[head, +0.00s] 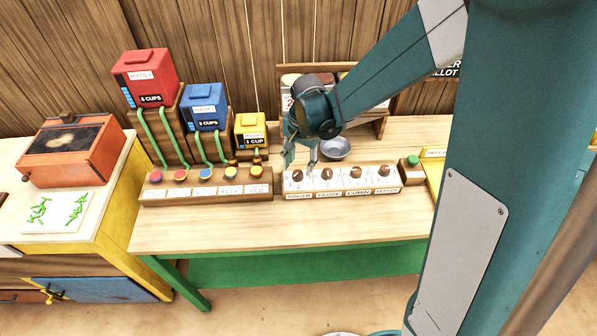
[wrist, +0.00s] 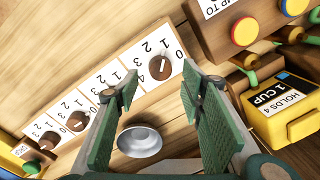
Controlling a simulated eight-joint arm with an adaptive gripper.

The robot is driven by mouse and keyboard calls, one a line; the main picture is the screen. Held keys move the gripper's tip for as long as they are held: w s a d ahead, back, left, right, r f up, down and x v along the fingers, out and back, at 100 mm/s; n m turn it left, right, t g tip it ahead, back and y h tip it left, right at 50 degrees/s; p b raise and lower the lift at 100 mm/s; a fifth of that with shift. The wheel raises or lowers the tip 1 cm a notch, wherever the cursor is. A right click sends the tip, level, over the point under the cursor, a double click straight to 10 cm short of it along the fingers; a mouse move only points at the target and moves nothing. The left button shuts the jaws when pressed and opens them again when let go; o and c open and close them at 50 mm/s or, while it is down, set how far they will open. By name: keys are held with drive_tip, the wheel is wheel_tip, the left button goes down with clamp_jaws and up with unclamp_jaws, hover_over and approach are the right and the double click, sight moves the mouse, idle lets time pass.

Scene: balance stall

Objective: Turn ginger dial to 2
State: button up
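The ginger dial (head: 298,175) is a brown round knob on a white plate, leftmost of a row on a wooden block labelled GINGER, CLOVE, CUMIN and PEPPER. The line appears to point near 1, but I cannot be sure. My gripper (head: 300,162) is just above and behind the ginger dial. The wrist view shows my gripper (wrist: 161,88) open and empty, its green fingers apart, with the knob just beyond the gap between the tips.
The clove dial (head: 326,175) is close on the right, with cumin and pepper beyond. A metal bowl (head: 335,149) stands behind the dials. A panel of coloured buttons (head: 205,188) lies left. Red, blue and yellow dispensers (head: 205,108) stand behind it. The table front (head: 300,222) is clear.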

sight(298, 173)
drive_tip(key=shift+w+a+f, duration=0.15)
drive_tip(key=shift+f, duration=2.1)
drive_tip(key=c, duration=0.9)
